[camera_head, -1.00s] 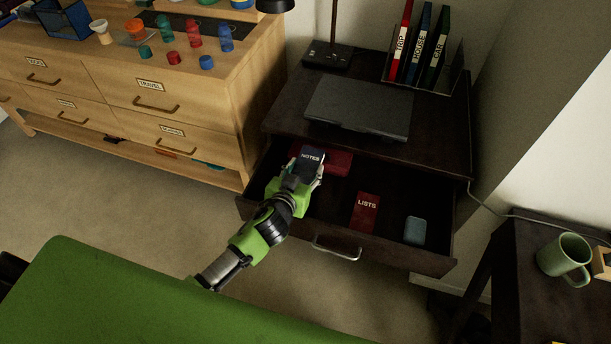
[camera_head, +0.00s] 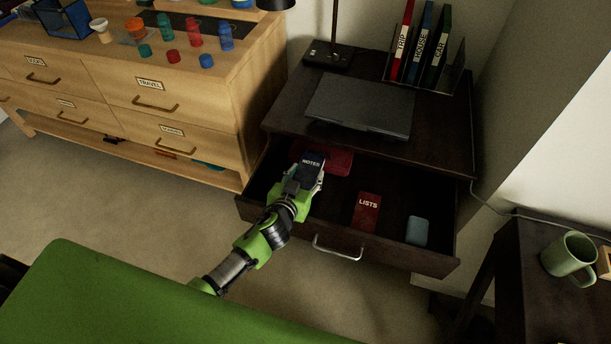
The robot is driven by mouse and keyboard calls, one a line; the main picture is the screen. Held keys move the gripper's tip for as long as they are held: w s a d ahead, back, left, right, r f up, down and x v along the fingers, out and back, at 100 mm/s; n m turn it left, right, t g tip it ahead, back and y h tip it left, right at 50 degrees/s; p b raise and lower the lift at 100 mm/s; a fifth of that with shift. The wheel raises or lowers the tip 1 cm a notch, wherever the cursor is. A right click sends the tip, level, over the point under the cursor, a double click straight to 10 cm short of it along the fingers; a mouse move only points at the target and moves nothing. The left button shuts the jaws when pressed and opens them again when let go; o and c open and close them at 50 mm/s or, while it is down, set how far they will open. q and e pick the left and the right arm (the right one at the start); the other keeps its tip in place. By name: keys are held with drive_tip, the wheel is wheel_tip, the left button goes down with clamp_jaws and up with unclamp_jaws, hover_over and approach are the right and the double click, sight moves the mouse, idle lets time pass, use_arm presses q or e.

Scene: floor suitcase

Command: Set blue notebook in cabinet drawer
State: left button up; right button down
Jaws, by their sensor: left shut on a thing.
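The blue notebook (camera_head: 309,166), dark and marked NOTES, is held in my left gripper (camera_head: 302,184). The gripper is shut on its near end, over the left part of the open cabinet drawer (camera_head: 334,203). I cannot tell whether the notebook touches the drawer floor. The drawer is pulled out of the dark cabinet (camera_head: 283,105). A red item (camera_head: 338,162) lies in the drawer behind the notebook, partly hidden by it. A red LISTS notebook (camera_head: 366,212) and a pale blue-grey item (camera_head: 417,231) lie further right. My right gripper is out of view.
A closed laptop (camera_head: 360,105), a lamp base (camera_head: 327,55) and upright binders (camera_head: 421,45) stand on the cabinet top. A wooden dresser (camera_head: 245,95) is on the left. A dark table with a green mug (camera_head: 566,254) is at the right. The drawer's middle floor has free room.

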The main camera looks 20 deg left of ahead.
use_arm(q)
drive_tip(key=shift+s+f, duration=0.35)
drive_tip(key=shift+f, duration=0.25)
drive_tip(key=o, duration=1.2)
drive_tip(key=shift+s+f, duration=0.1)
drive_tip(key=shift+f, duration=0.05)
drive_tip(key=shift+r, duration=0.25)
drive_tip(key=shift+r+p, duration=0.45)
drive_tip(key=shift+p, duration=0.25)
drive_tip(key=shift+r+v, duration=0.15)
drive_tip(key=shift+v, duration=2.75)
drive_tip(key=shift+r+v, duration=0.2)
drive_tip(key=shift+v, duration=2.65)
